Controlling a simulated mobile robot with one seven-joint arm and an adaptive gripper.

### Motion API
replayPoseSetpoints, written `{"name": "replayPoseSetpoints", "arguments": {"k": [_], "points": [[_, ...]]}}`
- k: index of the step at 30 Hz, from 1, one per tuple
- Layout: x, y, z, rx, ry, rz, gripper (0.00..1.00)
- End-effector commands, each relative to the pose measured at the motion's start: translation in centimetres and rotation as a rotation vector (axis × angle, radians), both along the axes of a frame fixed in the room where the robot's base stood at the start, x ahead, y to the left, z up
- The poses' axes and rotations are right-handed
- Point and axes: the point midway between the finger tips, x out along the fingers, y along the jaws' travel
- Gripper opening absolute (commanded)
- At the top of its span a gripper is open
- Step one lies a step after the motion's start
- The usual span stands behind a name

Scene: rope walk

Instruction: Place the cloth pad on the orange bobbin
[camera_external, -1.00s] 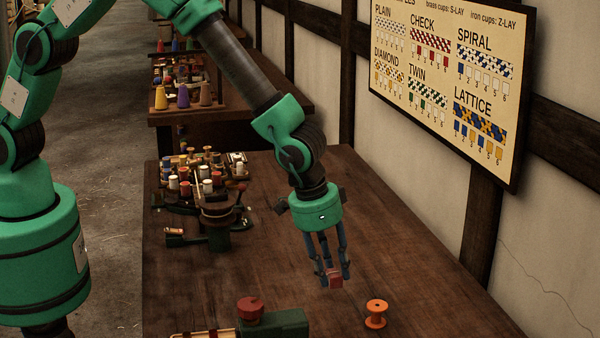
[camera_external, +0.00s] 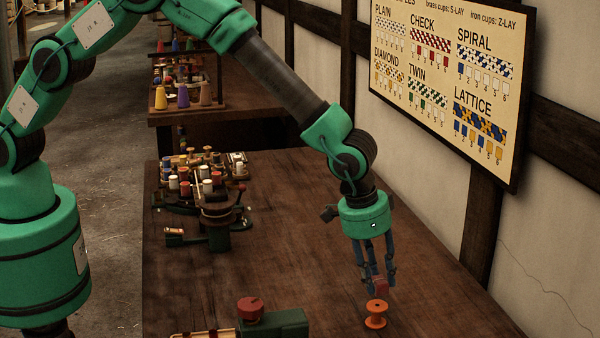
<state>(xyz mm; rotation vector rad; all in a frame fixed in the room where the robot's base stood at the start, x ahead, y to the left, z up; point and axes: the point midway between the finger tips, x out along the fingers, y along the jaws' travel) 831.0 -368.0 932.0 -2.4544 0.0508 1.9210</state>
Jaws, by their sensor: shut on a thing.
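The orange bobbin (camera_external: 376,315) stands upright on the dark wooden table, near the front and right of its middle. My gripper (camera_external: 380,287) points down and is shut on the cloth pad (camera_external: 381,285), a small red piece between the fingertips. The pad shows just above and behind the bobbin's top in the picture. I cannot tell from this one view whether the pad touches the bobbin.
A green block with a red knob (camera_external: 250,309) stands at the front left of the bobbin. A braiding machine with several bobbins (camera_external: 205,185) stands at the table's far left. A pattern board (camera_external: 450,80) hangs on the right wall. The middle of the table is clear.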

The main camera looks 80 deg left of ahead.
Motion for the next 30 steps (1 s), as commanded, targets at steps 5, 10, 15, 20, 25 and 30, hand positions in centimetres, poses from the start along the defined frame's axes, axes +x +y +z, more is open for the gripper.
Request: {"name": "replayPoseSetpoints", "arguments": {"k": [5, 10, 15, 20, 25, 30], "points": [[0.0, 0.0, -0.1, 0.000, 0.000, 0.000, 0.13], [-0.1, 0.0, -1.5, 0.001, 0.002, 0.000, 0.13], [-0.1, 0.0, -3.2, 0.001, 0.002, 0.001, 0.13], [0.0, 0.0, -3.6, 0.000, 0.000, 0.001, 0.13], [0.0, 0.0, -3.5, 0.000, 0.000, 0.001, 0.13], [-0.1, 0.0, -3.8, 0.000, 0.000, 0.000, 0.34]]}}
